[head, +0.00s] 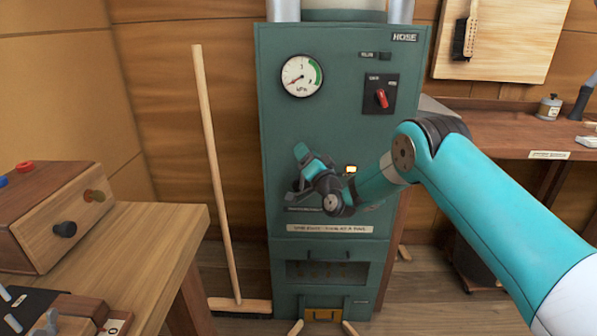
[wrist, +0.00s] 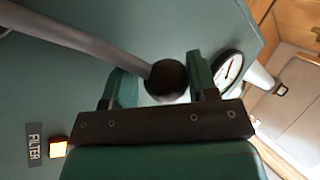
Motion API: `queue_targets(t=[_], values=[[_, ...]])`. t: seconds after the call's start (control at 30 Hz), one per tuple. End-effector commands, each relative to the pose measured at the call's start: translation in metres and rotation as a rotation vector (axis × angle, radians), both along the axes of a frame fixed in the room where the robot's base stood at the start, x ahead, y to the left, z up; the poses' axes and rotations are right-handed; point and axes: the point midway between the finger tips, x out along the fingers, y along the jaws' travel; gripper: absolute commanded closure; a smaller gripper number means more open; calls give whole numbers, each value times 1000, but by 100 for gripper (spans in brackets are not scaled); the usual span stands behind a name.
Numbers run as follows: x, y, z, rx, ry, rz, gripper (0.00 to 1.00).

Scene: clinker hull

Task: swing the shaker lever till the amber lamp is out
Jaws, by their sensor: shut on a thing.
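The shaker lever is a grey rod (wrist: 85,38) with a black ball knob (wrist: 167,80) at its end. In the wrist view the rod comes in from the upper left. My gripper (wrist: 158,82) is shut on the knob, one green finger on each side. In the head view my gripper (head: 312,166) is in front of the green cabinet and hides most of the lever. The amber lamp (head: 351,169) is lit, just right of my gripper. It also glows in the wrist view (wrist: 58,150), beside the FILTER label (wrist: 35,145).
The green cabinet (head: 345,130) carries a round dial gauge (head: 302,76) and a red rotary switch (head: 381,98). A broom (head: 213,160) leans left of it. A wooden bench with a control box (head: 50,215) is at left, a workbench (head: 500,142) at right.

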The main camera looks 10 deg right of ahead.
Motion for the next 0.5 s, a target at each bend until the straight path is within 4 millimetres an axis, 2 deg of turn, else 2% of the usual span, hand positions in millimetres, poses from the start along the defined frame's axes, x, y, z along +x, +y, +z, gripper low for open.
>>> queue_targets(t=[0.03,0.3,0.5], values=[[-2,-4,-10,49,-2,6,89],[-6,-28,-13,256,-39,8,89],[-8,-40,-17,359,-56,8,89]])
